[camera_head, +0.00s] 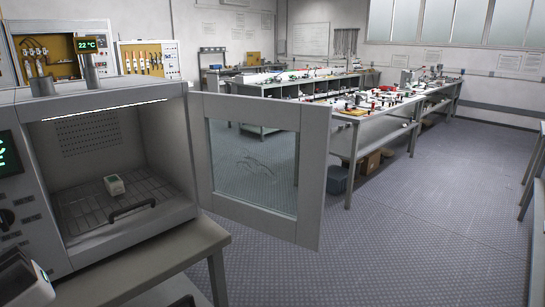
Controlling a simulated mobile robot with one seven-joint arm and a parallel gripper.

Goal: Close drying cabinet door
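The drying cabinet (100,97) is a grey box at the left on a grey table. Its door (312,175) stands wide open, swung out to the right, with a glass window in a grey frame. The lit inside is in plain view. A small white block with a greenish top (115,185) sits on the wire rack (85,208) inside. A dark handle-like bar (132,209) shows near the rack's front edge. A pale rounded part with a dark top shows at the lower left corner; I cannot tell if it is my gripper. No gripper fingers are seen.
The cabinet's table (175,258) has a bare corner below the door. Long workbenches (385,130) with many small items stand behind the door. The patterned floor (420,235) to the right is clear.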

